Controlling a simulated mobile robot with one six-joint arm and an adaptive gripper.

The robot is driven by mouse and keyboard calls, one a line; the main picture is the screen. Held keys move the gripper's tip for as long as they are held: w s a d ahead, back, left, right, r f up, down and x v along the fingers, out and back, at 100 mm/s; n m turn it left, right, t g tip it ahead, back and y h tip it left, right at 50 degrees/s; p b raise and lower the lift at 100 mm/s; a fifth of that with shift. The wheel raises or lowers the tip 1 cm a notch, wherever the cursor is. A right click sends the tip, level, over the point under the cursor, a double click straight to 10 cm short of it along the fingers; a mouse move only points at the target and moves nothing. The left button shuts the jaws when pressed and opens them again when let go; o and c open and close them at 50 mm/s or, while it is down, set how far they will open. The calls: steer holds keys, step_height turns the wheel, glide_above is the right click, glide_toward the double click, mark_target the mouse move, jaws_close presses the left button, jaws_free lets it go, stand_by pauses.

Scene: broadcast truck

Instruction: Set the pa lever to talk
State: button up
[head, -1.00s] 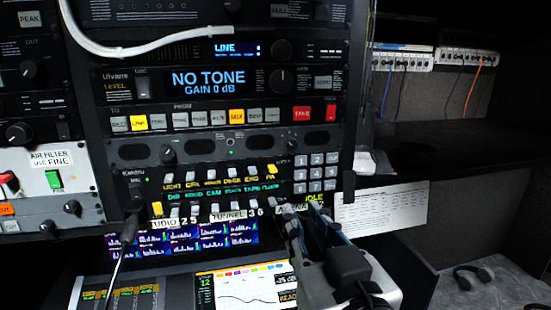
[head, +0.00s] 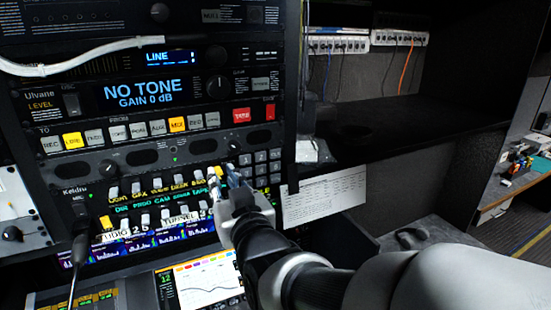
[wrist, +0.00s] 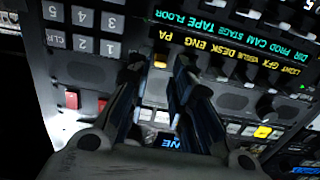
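The fingers are apart, one on each side of the lever. I cannot tell whether either finger touches it. In the head view my gripper (head: 226,175) is at the right end of the upper lever row and largely hides the PA lever. The lever's set position cannot be read clearly.
More levers with pale caps (head: 138,188) run along the row to the left. A numeric keypad (head: 262,162) is close on the right of my gripper. A lit button row (head: 155,127) sits above. A white cable (head: 85,65) crosses the rack's upper left.

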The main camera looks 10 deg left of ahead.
mark_target(217, 169)
steer(key=shift+x, duration=1.2)
steer(key=shift+c, duration=0.3)
jaws_close()
